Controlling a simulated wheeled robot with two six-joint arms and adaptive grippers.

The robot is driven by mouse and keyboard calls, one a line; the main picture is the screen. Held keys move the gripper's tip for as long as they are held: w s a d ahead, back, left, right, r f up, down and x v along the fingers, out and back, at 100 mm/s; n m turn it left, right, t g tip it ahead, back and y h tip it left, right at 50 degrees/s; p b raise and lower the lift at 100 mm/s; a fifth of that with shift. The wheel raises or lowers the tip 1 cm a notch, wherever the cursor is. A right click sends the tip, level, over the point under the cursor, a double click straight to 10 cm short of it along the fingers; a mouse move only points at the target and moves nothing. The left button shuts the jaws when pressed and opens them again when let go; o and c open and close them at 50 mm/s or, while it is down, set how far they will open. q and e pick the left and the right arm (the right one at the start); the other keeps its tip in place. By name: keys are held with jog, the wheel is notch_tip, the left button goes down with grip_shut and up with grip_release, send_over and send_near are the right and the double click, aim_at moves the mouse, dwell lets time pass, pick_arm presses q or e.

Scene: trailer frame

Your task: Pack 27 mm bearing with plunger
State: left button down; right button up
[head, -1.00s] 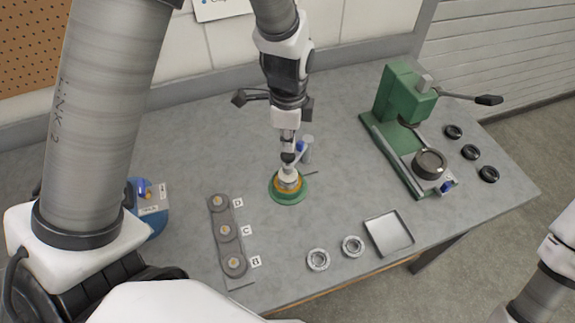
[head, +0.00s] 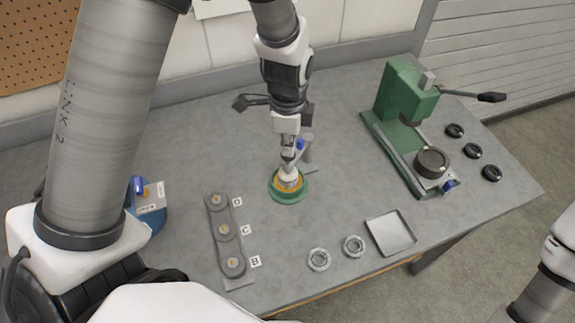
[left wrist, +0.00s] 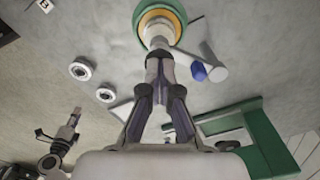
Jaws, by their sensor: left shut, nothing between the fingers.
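My left gripper (head: 290,158) is shut with nothing between its fingers, directly over the plunger of the round green packer (head: 289,195). The packer has an orange ring and a pale, knob-like plunger (head: 289,177) in its middle. In the left wrist view the closed fingertips (left wrist: 157,58) point at the plunger (left wrist: 158,33); I cannot tell whether they touch it. I cannot make out a bearing inside the packer. Two silver ring-shaped bearings (head: 318,260) (head: 353,246) lie on the table to the right of the lettered holder.
A grey holder (head: 226,230) labelled B, C and D lies front left. A blue item (head: 150,205) stands left of it. A metal tray (head: 390,233) lies front right. A green press (head: 407,110) and three black rings (head: 472,151) are at right. A grey-and-blue object (head: 307,150) stands behind the packer.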

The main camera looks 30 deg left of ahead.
pick_arm(q)
jog(key=shift+f, duration=0.8)
jog(key=shift+f+b, duration=0.1)
jog(key=shift+b, duration=0.25)
notch_tip(320, 180, up, 2)
jog(key=shift+r+p, duration=0.1)
jog(key=shift+p, duration=1)
